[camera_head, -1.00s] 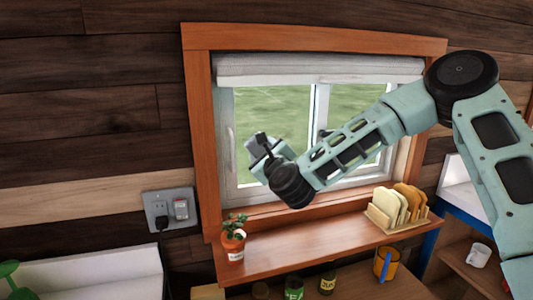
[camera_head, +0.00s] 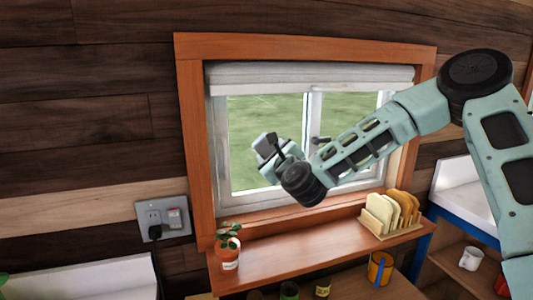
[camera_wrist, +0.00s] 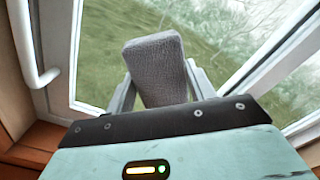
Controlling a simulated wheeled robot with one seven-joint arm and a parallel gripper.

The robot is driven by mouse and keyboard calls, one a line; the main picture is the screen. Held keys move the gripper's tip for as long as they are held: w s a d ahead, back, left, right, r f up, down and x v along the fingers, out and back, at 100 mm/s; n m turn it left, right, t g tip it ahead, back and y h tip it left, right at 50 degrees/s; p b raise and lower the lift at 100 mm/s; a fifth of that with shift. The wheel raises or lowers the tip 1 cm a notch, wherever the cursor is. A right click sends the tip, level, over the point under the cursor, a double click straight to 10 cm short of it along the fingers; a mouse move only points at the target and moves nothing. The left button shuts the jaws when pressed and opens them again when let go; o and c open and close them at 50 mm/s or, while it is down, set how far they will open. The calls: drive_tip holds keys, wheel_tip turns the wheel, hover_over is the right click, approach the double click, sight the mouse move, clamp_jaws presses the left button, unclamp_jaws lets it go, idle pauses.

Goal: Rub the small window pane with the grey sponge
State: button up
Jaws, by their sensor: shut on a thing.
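The small window pane (camera_head: 245,115) is the left pane of a white-framed window, with green grass seen through it. It also fills much of the wrist view (camera_wrist: 105,45). My gripper (camera_head: 268,148) is in front of this pane's right part. In the wrist view my gripper (camera_wrist: 158,92) is shut on the grey sponge (camera_wrist: 155,62), whose textured broad face shows between the two fingers. The sponge is at or close to the glass; I cannot tell whether it touches. In the head view the sponge is mostly hidden by my gripper and wrist.
A potted plant (camera_head: 229,250) stands at the left of the wooden sill shelf (camera_head: 290,248). A rack with bread slices (camera_head: 392,213) stands at its right. A white window handle (camera_wrist: 28,45) shows at left in the wrist view. A wall socket (camera_head: 162,219) is left of the window.

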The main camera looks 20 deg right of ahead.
drive_tip(key=d, duration=0.6)
drive_tip(key=shift+w+d, duration=0.15)
drive_tip(key=shift+d, duration=0.25)
drive_tip(key=shift+a, duration=0.1)
drive_tip(key=shift+a+b, duration=1.05)
drive_tip(key=shift+a, duration=2.3)
drive_tip(key=shift+a+b, duration=0.55)
drive_tip(key=shift+a, duration=1.35)
drive_tip(key=shift+s, duration=3)
drive_tip(key=shift+s, duration=0.1)
